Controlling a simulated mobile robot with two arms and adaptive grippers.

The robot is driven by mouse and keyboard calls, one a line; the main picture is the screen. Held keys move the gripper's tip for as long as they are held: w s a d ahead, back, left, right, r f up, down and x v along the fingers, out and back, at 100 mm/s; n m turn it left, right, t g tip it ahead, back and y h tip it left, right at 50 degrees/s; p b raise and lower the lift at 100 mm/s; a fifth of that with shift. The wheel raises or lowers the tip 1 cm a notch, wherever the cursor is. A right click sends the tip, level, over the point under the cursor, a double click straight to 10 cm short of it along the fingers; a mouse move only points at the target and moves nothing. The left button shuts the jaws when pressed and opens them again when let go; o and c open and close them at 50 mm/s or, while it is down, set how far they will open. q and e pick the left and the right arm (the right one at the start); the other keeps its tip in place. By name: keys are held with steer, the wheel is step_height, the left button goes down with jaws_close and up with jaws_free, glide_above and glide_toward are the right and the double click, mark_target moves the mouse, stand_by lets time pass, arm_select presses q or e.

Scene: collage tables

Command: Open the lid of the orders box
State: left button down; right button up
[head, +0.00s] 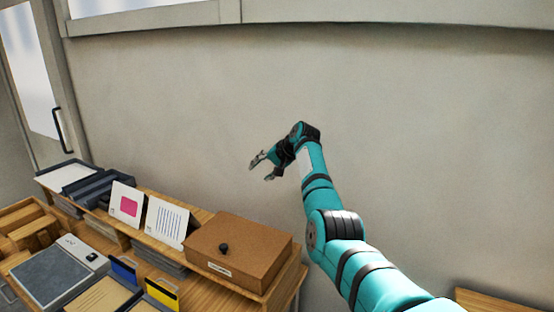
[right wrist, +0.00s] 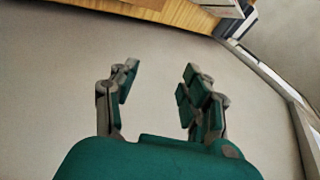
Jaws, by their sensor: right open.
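My right gripper (head: 262,170) is open and empty, in the air above and beyond the box, in front of the wall. In the right wrist view its two fingers (right wrist: 158,92) are spread apart with nothing between them. The box cannot be made out in that view. My left gripper is not in view.
Left of the box on the shelf (head: 145,239) stand a pink-square card (head: 125,205) and a lined card (head: 167,222), with dark trays (head: 100,187) farther left. A grey scale-like device (head: 50,275) is lower left. The wall side is clear.

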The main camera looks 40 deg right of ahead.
steer(key=v, duration=0.8)
steer(key=shift+s, duration=0.25)
steer(key=shift+r, duration=0.15)
